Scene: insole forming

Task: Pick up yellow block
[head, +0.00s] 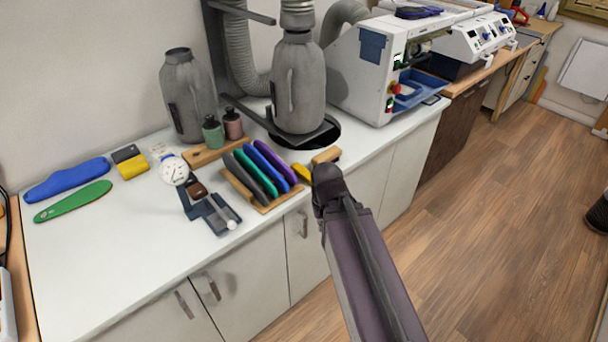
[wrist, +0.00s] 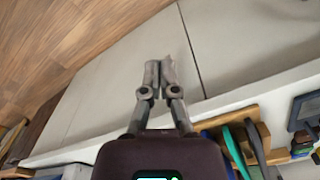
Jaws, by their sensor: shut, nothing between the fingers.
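A yellow block (head: 133,170) lies on the white counter at the left in the head view, touching or close beside a dark grey block (head: 125,153). My gripper (wrist: 160,66) shows in the wrist view with its fingers together and nothing between them, in front of the pale cabinet fronts. In the head view my arm reaches up to the counter's front edge, well to the right of the yellow block, and hides the fingers. The yellow block cannot be made out in the wrist view.
A wooden rack (head: 263,206) of coloured insoles stands near my arm, with a yellow-handled item (head: 302,173) beside it. A dial gauge (head: 173,170) stands between the rack and the yellow block. Blue (head: 67,179) and green (head: 73,201) insoles lie left. The counter's front left is clear.

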